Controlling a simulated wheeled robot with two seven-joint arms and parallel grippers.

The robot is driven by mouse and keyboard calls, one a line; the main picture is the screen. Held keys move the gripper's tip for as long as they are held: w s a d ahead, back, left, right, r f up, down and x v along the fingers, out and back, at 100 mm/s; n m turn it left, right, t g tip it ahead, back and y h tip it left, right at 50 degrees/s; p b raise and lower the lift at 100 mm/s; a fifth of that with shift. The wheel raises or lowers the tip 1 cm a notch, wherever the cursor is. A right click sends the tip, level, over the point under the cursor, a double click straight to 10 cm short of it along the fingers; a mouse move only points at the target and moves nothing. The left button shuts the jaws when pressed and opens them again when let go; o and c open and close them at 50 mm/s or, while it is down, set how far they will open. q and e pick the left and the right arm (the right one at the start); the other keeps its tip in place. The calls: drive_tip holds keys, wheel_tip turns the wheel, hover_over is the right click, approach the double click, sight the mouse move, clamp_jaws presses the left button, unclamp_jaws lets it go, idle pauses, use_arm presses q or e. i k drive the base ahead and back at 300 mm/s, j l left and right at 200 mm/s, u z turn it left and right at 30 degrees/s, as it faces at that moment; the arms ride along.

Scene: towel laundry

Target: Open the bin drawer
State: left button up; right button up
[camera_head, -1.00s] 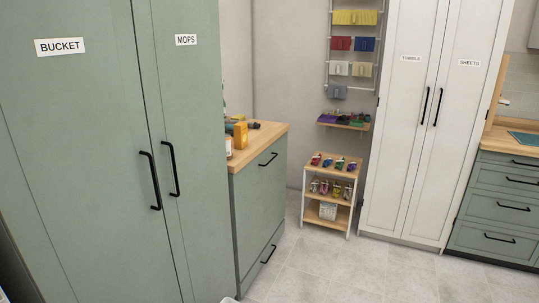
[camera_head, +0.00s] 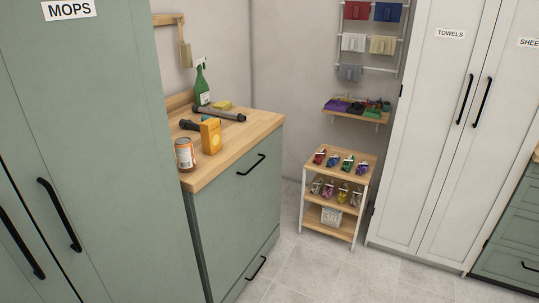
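A green base cabinet (camera_head: 232,222) with a wooden top stands left of centre. Its tall upper front has a black bar handle (camera_head: 251,165) near the top edge. A lower drawer front has another black handle (camera_head: 257,268) near the floor. Both fronts look closed. No label on this cabinet is visible, so I cannot tell which front is the bin drawer. Neither of my grippers is in view.
A tall green cabinet labelled MOPS (camera_head: 110,150) stands close on the left. The counter (camera_head: 233,138) holds a spray bottle (camera_head: 201,84), an orange box (camera_head: 210,135) and a can (camera_head: 184,154). A small shelf cart (camera_head: 338,165) and a white TOWELS cabinet (camera_head: 431,140) stand beyond. The floor (camera_head: 325,275) is clear.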

sight(236, 212)
drive_tip(key=i+l, duration=0.65)
drive_tip(key=i, duration=0.15)
drive_tip(key=i+l, duration=0.65)
drive_tip(key=i, duration=0.15)
